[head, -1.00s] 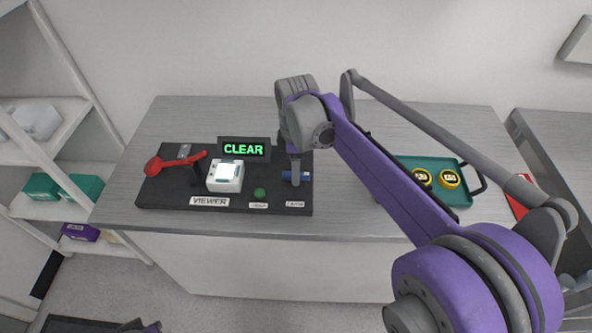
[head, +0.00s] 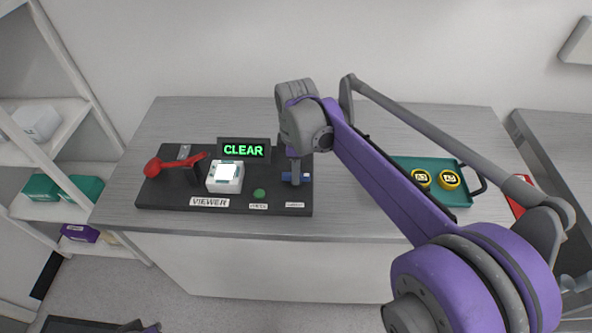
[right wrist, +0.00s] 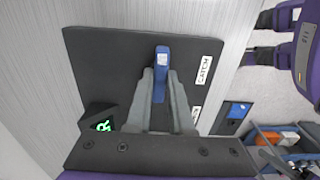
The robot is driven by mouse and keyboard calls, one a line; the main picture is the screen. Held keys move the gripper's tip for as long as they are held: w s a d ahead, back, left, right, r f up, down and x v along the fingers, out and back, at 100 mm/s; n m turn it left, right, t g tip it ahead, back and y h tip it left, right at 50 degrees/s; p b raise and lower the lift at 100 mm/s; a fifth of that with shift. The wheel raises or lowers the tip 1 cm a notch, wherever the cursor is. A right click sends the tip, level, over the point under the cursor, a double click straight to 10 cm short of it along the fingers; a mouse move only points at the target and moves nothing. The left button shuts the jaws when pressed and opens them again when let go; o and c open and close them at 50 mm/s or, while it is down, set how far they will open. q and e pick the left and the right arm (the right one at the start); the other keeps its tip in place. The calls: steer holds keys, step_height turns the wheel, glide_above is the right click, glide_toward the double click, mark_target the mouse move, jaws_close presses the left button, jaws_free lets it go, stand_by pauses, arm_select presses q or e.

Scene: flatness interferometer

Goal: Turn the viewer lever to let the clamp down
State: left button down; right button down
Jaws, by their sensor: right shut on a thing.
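The red viewer lever (head: 168,166) lies across the left part of the black base board (head: 160,198), its round knob at the left end. Beside it is the white viewer block (head: 225,186) with a bright window. I cannot make out the clamp separately. My right gripper (head: 295,180) is well to the right of the lever, down at the blue catch (head: 305,176). In the right wrist view my right gripper (right wrist: 161,82) is shut on the blue catch (right wrist: 161,55). My left gripper (right wrist: 262,38) hangs open and empty, away from the board.
A display (head: 244,150) reading CLEAR stands behind the viewer block. A teal tray (head: 432,163) with two yellow-ringed round pieces stands at right behind my right arm.

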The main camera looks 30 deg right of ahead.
steer(key=m, duration=0.3)
steer(key=shift+m, duration=0.4)
steer(key=m, duration=0.4)
steer(key=shift+m+p, duration=0.3)
steer(key=m, duration=0.8)
steer(key=shift+m, duration=0.6)
steer(key=c, duration=0.8)
jaws_free()
